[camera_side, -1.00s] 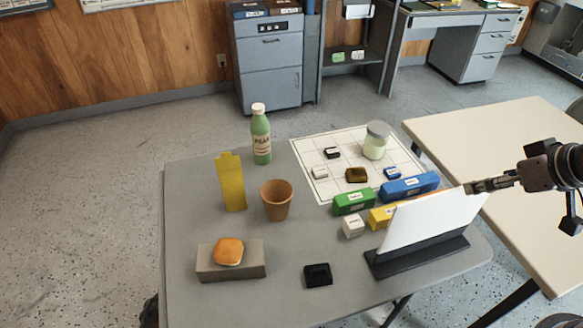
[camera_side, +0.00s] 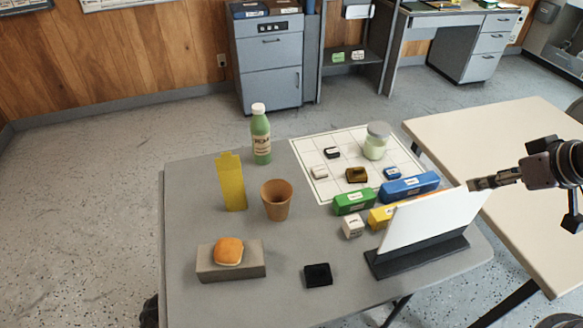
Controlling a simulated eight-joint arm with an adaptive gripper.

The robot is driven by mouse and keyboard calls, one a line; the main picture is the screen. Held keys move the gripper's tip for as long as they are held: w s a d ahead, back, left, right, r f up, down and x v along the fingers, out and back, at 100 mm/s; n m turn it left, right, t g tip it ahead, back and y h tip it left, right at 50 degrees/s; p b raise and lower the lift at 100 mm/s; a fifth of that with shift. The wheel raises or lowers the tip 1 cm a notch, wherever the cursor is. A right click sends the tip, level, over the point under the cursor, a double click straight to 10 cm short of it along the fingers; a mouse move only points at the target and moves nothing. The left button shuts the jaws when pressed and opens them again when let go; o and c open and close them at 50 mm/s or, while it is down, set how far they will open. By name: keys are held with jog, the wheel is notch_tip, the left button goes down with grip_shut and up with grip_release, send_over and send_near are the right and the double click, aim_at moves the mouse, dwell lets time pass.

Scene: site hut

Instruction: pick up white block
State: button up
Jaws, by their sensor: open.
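A white block (camera_side: 353,226) with dark print sits on the grey table, in front of the green block and beside the yellow block. A second, smaller white block (camera_side: 319,172) lies on the white grid sheet. My gripper (camera_side: 480,184) is at the right, above the table's right edge and close to the top of the upright white board in this view. It is open and empty, well apart from both white blocks.
A white board (camera_side: 430,222) in a dark stand rises between my gripper and the white block. Green (camera_side: 354,202), blue (camera_side: 409,187) and yellow (camera_side: 383,217) blocks stand close by. A cup (camera_side: 276,200), bottle (camera_side: 261,135) and jar (camera_side: 376,141) stand farther back.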

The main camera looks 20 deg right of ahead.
notch_tip(320, 180, up, 5)
jog(key=m+g, duration=0.7)
jog(key=m, duration=1.1)
send_over(354, 221)
notch_tip(354, 221, down, 2)
jog(key=f, duration=2)
jog(key=shift+w+d+f, duration=0.1)
jog(key=shift+d+f, duration=0.05)
jog(key=shift+d, duration=0.1)
jog(key=shift+a+f, duration=0.2)
jog(key=shift+f, duration=2.5)
